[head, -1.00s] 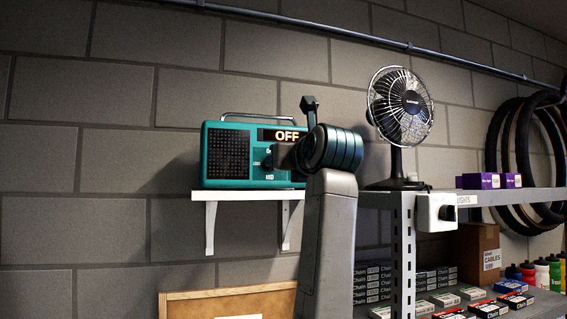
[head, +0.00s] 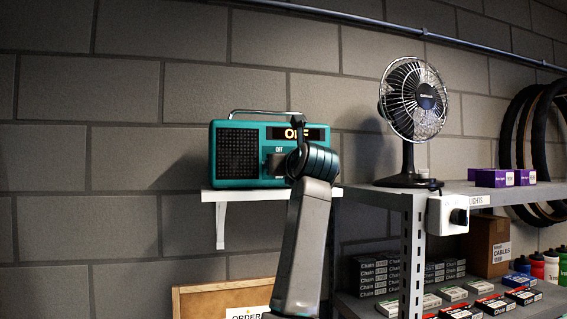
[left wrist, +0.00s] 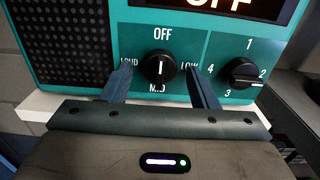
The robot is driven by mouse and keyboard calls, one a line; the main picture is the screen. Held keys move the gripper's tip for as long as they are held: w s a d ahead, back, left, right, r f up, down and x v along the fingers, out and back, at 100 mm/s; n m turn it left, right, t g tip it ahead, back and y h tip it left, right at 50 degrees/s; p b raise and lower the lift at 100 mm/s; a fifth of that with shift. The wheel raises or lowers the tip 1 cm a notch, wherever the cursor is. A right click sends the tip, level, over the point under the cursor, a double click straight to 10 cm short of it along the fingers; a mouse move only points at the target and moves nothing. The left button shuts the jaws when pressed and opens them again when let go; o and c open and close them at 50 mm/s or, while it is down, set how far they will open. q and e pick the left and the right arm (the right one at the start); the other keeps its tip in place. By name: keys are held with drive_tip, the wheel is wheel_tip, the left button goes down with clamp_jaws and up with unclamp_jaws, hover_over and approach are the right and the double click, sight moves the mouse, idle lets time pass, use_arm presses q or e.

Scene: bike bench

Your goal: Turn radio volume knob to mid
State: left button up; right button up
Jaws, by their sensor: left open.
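The teal radio (head: 237,152) stands on a small white wall shelf. Its lit display (left wrist: 215,5) reads OFF. In the left wrist view the round black volume knob (left wrist: 160,67) has OFF above, LOW right, MID below and LOUD left. A pale pointer line shows on its face; I cannot tell for certain which end points. My left gripper (left wrist: 159,84) is open, with one finger on each side of the knob and visible gaps, apart from it. In the head view my left gripper (head: 274,162) is at the radio's front and hides the knob area. My right gripper is not in view.
A second black knob (left wrist: 240,73) with numbers is right of the volume knob, close to the right finger. The white shelf (head: 212,196) is below. A desk fan (head: 410,110) and a white box with a black knob (head: 447,215) are to the right.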

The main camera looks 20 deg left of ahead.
use_arm(q)
drive_tip(key=c, duration=1)
drive_tip(key=shift+o, duration=0.2)
drive_tip(key=shift+m, duration=0.3)
